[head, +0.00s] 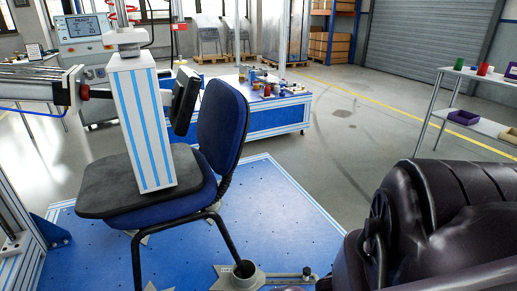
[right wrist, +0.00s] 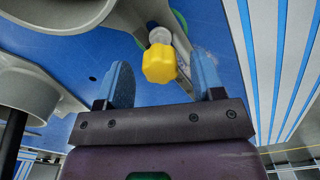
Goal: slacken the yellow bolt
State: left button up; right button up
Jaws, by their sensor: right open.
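The yellow bolt (right wrist: 159,64) shows in the right wrist view, with a knobbed yellow head on a grey metal shank. It is set at a grey metal clamp arm (right wrist: 115,45) over the blue plate. My right gripper (right wrist: 160,60) is open, with one blue finger on each side of the yellow head. There is a visible gap between the head and each finger; I cannot tell the depth exactly. In the head view I cannot make out the yellow bolt. My left gripper is in neither view.
A blue chair (head: 220,125) stands on the blue plate (head: 290,230), under a white-and-blue press column (head: 142,125). My dark right arm fills the lower right.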

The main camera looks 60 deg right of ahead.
jog(key=shift+m, duration=0.6)
jog(key=m, duration=0.3)
jog(key=shift+w+a+p, duration=0.1)
jog(key=shift+p, duration=0.2)
jog(key=shift+m, duration=0.5)
